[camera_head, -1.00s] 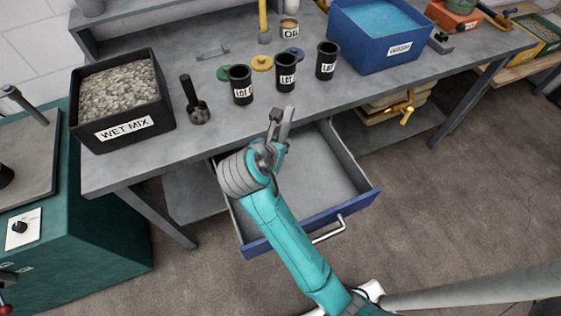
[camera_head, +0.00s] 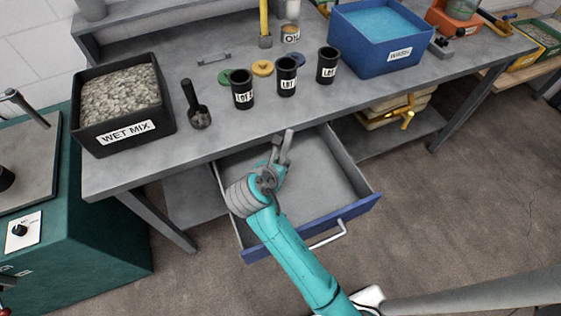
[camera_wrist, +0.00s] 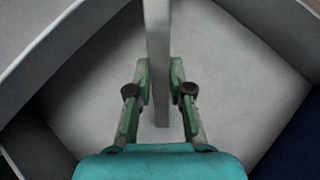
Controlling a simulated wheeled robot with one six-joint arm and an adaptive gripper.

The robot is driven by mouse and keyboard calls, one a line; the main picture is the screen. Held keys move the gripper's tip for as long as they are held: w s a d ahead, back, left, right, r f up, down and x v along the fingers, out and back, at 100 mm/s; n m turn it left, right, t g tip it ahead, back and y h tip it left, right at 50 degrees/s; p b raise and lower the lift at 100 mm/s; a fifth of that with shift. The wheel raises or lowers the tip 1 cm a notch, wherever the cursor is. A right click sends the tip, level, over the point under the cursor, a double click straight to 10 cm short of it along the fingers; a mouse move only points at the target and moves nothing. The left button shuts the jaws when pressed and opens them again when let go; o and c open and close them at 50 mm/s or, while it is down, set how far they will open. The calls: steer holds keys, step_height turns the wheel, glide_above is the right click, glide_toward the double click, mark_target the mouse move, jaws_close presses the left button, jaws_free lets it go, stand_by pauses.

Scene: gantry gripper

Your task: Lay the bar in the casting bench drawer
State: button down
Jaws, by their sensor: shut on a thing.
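The bar (camera_wrist: 158,40) is a long, flat grey piece. In the wrist view it stands between the two green-grey fingers of my gripper (camera_wrist: 159,75), which is shut on it. In the head view my gripper (camera_head: 277,150) is over the open drawer (camera_head: 328,180) of the bench, and the bar's end shows only narrowly beside the fingers. The drawer has a grey inside, a blue front and a pale handle. Its floor looks bare in both views. Whether the bar touches the drawer floor cannot be told.
The grey bench top (camera_head: 180,155) overhangs the drawer's back. On it stand a black WET MIX bin (camera_head: 120,110), a black scoop (camera_head: 197,108), several black LOT cups (camera_head: 286,77) and a blue tub (camera_head: 375,45). A teal cabinet (camera_head: 90,235) is at left.

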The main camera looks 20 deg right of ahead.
steer(key=c, duration=1.1)
jaws_free()
steer(key=shift+o, duration=0.2)
steer(key=shift+r, duration=0.15)
steer(key=v, duration=1.2)
